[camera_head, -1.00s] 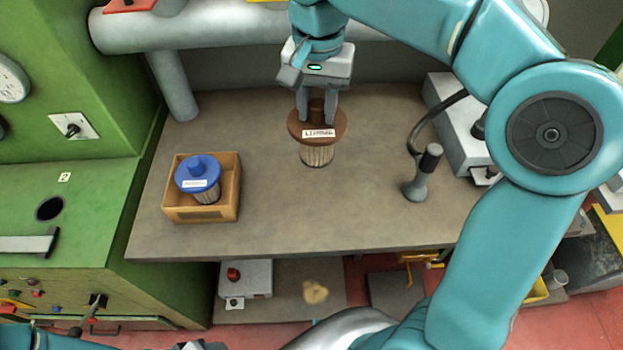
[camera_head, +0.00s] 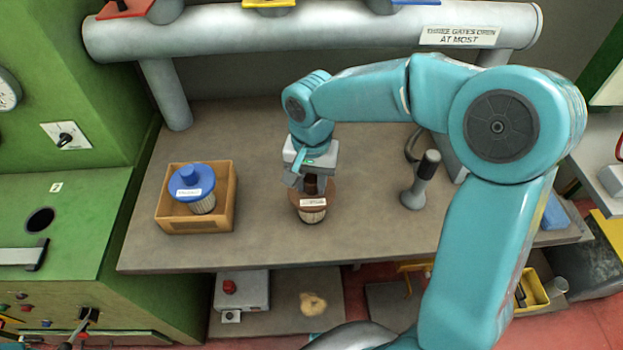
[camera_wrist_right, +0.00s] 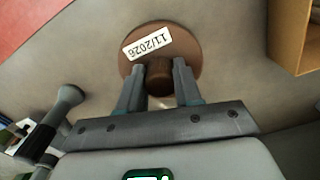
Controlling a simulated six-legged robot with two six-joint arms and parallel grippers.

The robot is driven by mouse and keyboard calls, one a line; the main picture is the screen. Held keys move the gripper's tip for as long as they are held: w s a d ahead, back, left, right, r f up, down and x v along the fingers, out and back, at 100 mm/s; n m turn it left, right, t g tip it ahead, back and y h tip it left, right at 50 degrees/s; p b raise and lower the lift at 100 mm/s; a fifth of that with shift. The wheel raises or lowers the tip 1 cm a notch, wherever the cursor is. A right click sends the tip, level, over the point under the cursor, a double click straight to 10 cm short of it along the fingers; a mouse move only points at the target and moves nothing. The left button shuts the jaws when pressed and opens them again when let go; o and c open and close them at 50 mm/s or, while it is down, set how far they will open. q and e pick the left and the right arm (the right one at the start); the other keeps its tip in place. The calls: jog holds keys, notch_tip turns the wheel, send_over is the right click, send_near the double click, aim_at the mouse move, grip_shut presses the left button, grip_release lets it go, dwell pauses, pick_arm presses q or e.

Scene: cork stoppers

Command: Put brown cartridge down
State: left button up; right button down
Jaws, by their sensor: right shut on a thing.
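The brown cartridge (camera_head: 314,201) has a round brown cap with a white label and a pale pleated body. It is upright at the middle of the grey bench (camera_head: 270,235), towards the front edge. I cannot tell whether its base touches the bench. My right gripper (camera_head: 311,184) comes from above and is shut on the cap's knob. In the right wrist view the cap (camera_wrist_right: 187,50) shows its label, and the gripper's fingers (camera_wrist_right: 159,80) stand on both sides of the knob. My left gripper is not in view.
A blue-capped cartridge (camera_head: 190,182) stands in an open wooden box (camera_head: 170,222) to the left. A dark-handled grey tool (camera_head: 420,180) stands to the right. The bench between the box and the brown cartridge is clear. A large grey pipe (camera_head: 300,28) runs along the back.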

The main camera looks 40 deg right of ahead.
jog(key=shift+r, duration=0.1)
jog(key=shift+s+f, duration=0.1)
jog(key=shift+f, duration=0.1)
jog(key=c, duration=0.8)
grip_release()
jog(key=shift+r, duration=0.1)
notch_tip(320, 180, up, 12)
jog(key=shift+r+p, duration=0.1)
jog(key=shift+p, duration=0.35)
